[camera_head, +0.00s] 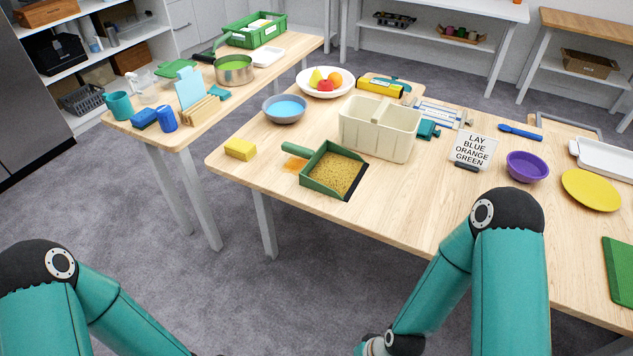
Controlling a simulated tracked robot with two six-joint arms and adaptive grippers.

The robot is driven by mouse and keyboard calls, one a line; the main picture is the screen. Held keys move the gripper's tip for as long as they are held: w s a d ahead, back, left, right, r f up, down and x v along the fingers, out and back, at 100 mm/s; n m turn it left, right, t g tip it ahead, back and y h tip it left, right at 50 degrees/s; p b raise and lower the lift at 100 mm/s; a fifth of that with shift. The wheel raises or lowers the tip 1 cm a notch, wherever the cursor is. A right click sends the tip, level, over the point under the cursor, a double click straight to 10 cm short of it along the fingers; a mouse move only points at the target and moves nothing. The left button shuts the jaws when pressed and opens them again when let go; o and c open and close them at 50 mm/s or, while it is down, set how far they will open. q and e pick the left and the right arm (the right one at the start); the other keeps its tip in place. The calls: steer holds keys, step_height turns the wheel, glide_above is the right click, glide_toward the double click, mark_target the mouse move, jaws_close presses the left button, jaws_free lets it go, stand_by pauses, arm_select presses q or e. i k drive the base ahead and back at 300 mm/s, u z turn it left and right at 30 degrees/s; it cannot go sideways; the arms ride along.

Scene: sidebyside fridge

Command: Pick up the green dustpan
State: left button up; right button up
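The green dustpan (321,173) lies on the wooden table near its front left part. Its tray holds a yellow-brown grainy material, and its black lip faces right. Its green handle (297,150) points to the back left, over or beside an orange patch (294,165) on the table. My two teal arms show at the bottom of the view, left and right, in front of the table and apart from the dustpan. Both grippers are outside the picture or hidden below its edge.
A cream two-part bin (380,128) stands just behind the dustpan. A yellow sponge (240,149) lies to the left. A sign (473,149), a purple bowl (527,166) and a yellow plate (590,189) are to the right. The table's front edge before the dustpan is clear.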

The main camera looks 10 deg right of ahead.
mark_target(335, 171)
steer(key=z, duration=0.2)
steer(key=i, duration=0.85)
steer(key=u, duration=0.1)
